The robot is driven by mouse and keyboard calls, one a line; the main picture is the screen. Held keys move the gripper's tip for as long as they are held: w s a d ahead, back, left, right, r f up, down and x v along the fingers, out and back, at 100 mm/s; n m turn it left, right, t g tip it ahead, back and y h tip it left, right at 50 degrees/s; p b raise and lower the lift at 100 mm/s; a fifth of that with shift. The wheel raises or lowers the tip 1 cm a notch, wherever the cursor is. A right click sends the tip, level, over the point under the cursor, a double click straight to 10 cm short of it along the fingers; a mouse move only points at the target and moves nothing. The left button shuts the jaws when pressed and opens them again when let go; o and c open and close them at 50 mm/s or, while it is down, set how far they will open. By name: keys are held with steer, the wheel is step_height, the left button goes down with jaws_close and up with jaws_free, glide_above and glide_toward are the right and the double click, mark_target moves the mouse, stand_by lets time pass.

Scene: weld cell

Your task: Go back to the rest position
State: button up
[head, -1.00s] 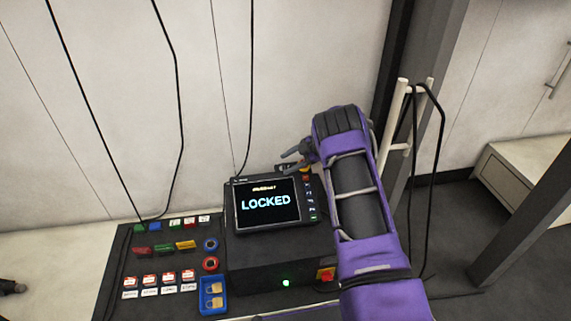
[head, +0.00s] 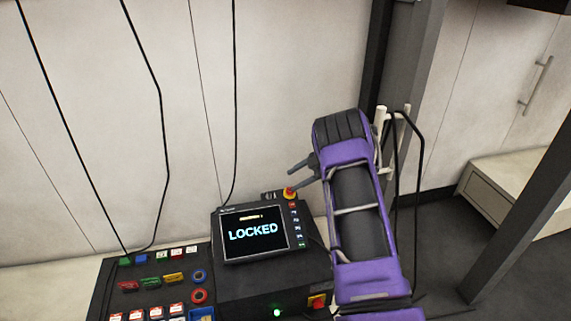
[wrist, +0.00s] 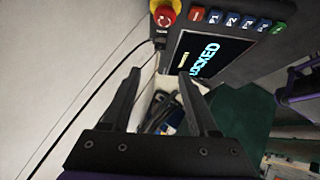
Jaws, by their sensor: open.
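My gripper (head: 303,170) is at the end of my purple arm, above and to the right of a control panel with a screen reading "LOCKED" (head: 254,233). In the wrist view my gripper (wrist: 163,83) has its two dark fingers spread apart with nothing between them. The screen (wrist: 196,58) shows beside the fingers there, with a red emergency button on a yellow base (wrist: 164,16) at its corner. My arm hides part of the wall and the area right of the panel.
A dark console (head: 265,292) carries the panel, with coloured blocks, rings and red tags on its left. A pale post with hanging cables (head: 408,125) stands close right of my arm. A grey column (head: 405,85) rises behind. Black cables hang along the wall (head: 90,120).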

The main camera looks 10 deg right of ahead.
mark_target(269, 194)
steer(key=b+x, duration=0.2)
steer(key=x, duration=1)
steer(key=shift+w, duration=0.1)
steer(key=shift+d+r, duration=0.1)
